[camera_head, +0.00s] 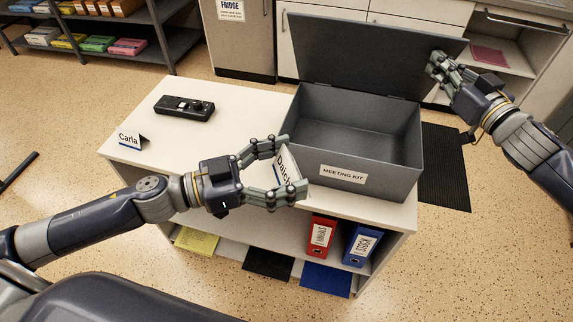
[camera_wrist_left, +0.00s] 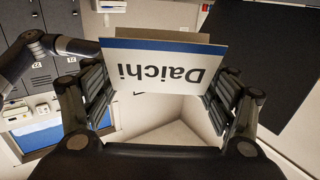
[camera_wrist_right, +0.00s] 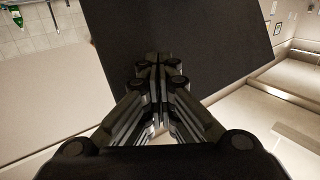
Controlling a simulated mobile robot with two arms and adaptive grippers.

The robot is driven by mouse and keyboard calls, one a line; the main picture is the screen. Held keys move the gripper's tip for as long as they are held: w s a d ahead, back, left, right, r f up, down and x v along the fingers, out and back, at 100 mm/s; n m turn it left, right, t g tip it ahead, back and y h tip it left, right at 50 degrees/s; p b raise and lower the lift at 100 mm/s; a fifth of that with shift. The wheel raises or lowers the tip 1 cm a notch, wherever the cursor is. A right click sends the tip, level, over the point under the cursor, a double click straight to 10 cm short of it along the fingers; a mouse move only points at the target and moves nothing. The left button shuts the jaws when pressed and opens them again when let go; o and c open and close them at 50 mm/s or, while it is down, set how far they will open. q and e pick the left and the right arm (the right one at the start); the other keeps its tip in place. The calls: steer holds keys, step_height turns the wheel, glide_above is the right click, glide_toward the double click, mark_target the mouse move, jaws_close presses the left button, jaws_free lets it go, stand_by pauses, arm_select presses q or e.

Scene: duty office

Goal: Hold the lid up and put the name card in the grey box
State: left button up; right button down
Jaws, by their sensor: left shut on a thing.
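The grey box (camera_head: 344,175), labelled "MEETING KIT", stands on the white table with its lid (camera_head: 365,55) raised at the back. The visible part of its inside is empty. My left gripper (camera_head: 287,163) is shut on a white, folded name card (camera_head: 281,160) reading "Daichi", just left of the box's front corner. The card (camera_wrist_left: 160,70) spans between the fingers in the left wrist view. My right gripper (camera_head: 436,64) is shut at the lid's right edge; the lid (camera_wrist_right: 180,35) lies beyond its closed fingertips (camera_wrist_right: 157,68) in the right wrist view. I cannot tell if they touch.
A second name card (camera_head: 130,138), "Carla", stands at the left of the table (camera_head: 222,125). A black handset-like device (camera_head: 184,107) lies behind it. Red (camera_head: 319,236) and blue (camera_head: 362,244) binders stand on the shelf below. The tabletop between the device and box is clear.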

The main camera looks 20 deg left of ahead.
mark_target(442, 48)
steer(key=shift+w+r, duration=0.25)
steer(key=shift+w, duration=0.35)
steer(key=shift+w+r, duration=0.25)
steer(key=shift+w, duration=0.4)
steer(key=shift+w+r, duration=0.25)
steer(key=shift+w, duration=0.35)
arm_select(q)
steer(key=shift+w, duration=0.1)
steer(key=w+d, duration=0.3)
steer(key=w, duration=1.8)
steer(key=shift+w, duration=0.35)
